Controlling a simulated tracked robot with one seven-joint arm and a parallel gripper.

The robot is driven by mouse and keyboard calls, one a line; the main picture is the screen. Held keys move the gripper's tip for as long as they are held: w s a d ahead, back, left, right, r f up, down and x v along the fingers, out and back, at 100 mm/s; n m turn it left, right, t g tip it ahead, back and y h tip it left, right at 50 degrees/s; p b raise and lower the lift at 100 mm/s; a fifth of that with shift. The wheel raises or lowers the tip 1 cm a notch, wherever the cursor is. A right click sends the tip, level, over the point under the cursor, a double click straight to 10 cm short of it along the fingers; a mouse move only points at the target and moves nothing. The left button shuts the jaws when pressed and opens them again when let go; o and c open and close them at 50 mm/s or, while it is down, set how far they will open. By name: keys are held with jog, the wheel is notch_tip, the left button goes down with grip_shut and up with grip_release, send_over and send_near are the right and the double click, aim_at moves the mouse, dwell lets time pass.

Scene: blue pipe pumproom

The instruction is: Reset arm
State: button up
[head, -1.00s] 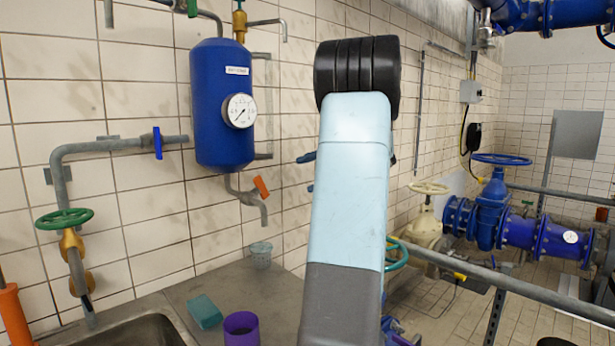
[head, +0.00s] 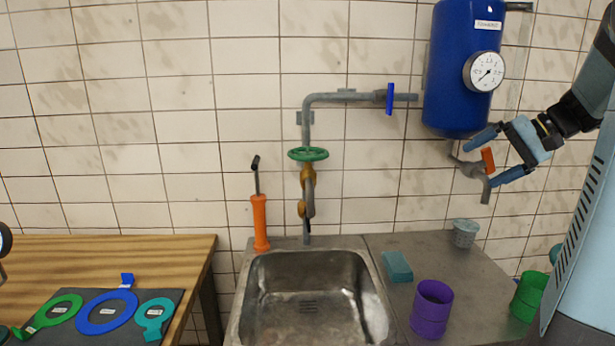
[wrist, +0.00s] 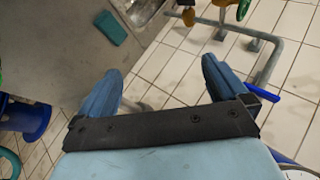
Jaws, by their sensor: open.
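My gripper (head: 497,158) is at the right of the head view, in front of the wall below the blue tank. Its two blue fingers are spread apart, with nothing held between them. In the head view the fingers overlap the pipe with the orange-handled valve (head: 488,160); I cannot tell whether they touch it. In the wrist view the open fingers (wrist: 165,95) point away from the camera, with tiled wall and the counter's edge beyond them. My arm comes in from the right edge of the head view.
The blue tank (head: 462,80) with a gauge hangs on the wall. A sink (head: 308,300), a teal sponge (head: 397,267), a purple cup (head: 432,308), a green cup (head: 528,296) and a grey cup (head: 465,234) are on the counter. A wooden table (head: 120,248) stands left.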

jog(key=s+a+f+n+h, duration=0.2)
jog(key=s+a+f+h, duration=0.1)
jog(key=s+a, duration=0.5)
jog(key=s+a+f+n+h, duration=0.2)
jog(key=s+a+h, duration=0.3)
jog(key=s+a, duration=0.4)
jog(key=shift+s+a+f, duration=0.15)
jog(key=shift+s+f, duration=0.4)
jog(key=shift+s, duration=0.6)
